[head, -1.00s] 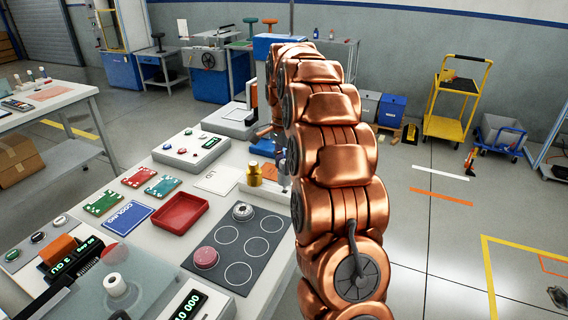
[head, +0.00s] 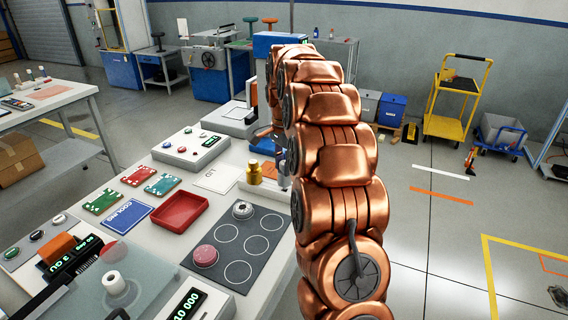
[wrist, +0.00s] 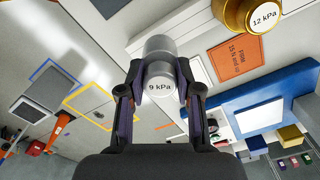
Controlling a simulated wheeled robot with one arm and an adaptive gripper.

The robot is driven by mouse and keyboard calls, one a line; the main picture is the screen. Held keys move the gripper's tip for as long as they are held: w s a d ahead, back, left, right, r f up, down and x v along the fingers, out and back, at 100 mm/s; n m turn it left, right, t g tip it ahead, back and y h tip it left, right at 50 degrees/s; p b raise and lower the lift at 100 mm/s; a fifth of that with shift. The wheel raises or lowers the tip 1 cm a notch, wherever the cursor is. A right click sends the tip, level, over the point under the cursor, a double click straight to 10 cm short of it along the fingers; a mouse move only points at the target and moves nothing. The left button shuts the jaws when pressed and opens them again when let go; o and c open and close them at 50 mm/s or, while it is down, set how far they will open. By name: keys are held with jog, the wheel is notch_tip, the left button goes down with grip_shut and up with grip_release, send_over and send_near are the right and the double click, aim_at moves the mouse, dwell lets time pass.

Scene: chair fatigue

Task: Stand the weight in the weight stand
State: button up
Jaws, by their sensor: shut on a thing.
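In the wrist view my gripper (wrist: 160,100) is shut on a silver cylindrical weight (wrist: 160,84) marked 9 kPa, its marked face turned to the camera. A brass weight (wrist: 258,14) marked 12 kPa is at the upper right, apart from the held one. In the head view the brass weight (head: 254,173) stands on a low white block (head: 256,189), which looks like the weight stand. My arm covers part of this block and most of the gripper (head: 283,172), so the gap between held weight and block cannot be told.
A grey mat with circles (head: 238,245) holds a pink disc (head: 205,256) and a metal disc (head: 243,210). A red tray (head: 180,211), a control box (head: 191,147) and a white card (head: 216,179) lie nearby on the bench. Open floor is to the right.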

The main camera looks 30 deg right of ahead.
jog(key=shift+f+b, duration=0.55)
jog(key=shift+f, duration=0.65)
jog(key=o, duration=1.1)
jog(key=shift+o, duration=0.2)
jog(key=shift+r, duration=0.1)
notch_tip(320, 180, up, 11)
jog(key=shift+w+f, duration=0.1)
jog(key=shift+f, duration=0.1)
jog(key=shift+r, duration=0.6)
jog(key=shift+a, duration=0.1)
